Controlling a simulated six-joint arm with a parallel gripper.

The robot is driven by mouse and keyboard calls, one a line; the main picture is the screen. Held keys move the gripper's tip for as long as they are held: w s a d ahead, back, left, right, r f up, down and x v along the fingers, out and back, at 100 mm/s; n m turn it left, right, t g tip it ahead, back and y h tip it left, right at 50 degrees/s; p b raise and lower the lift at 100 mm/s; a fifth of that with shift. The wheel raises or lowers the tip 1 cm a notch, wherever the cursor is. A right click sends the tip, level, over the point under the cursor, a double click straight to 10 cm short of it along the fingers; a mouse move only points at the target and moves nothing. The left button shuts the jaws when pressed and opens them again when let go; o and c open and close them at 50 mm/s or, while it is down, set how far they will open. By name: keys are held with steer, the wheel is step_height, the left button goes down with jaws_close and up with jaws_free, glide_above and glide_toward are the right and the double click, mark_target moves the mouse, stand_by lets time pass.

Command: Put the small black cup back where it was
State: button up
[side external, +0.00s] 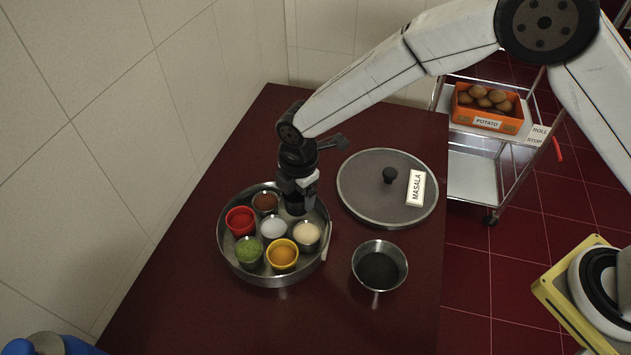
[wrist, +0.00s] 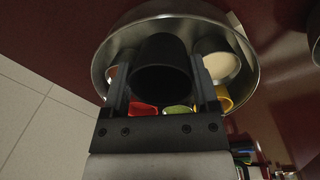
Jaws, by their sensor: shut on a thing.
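The small black cup (wrist: 162,72) is held between the two fingers of my gripper (wrist: 160,92), which is shut on it. In the side view my gripper (side external: 297,188) points down at the back right of the round steel tray (side external: 226,258), and the dark cup (side external: 295,208) shows only partly below the fingers. The cup is within the tray's rim, among the other cups. Whether its base touches the tray floor cannot be seen.
The tray holds a red cup (side external: 240,221), a yellow cup (side external: 283,257) and several steel cups of spices. A grey lid (side external: 360,197) labelled MASALA lies to the right. A steel bowl (side external: 380,266) with dark contents stands at the front right. The front table is clear.

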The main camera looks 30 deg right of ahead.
steer(key=shift+w+f, duration=0.1)
steer(key=shift+f, duration=1.5)
steer(key=shift+f, duration=0.15)
steer(key=o, duration=1.1)
steer(key=shift+s+d+r, duration=0.1)
steer(key=shift+s+r, duration=0.1)
steer(key=shift+r, duration=2.9)
steer(key=shift+s+r, duration=0.2)
steer(key=shift+r, duration=2.85)
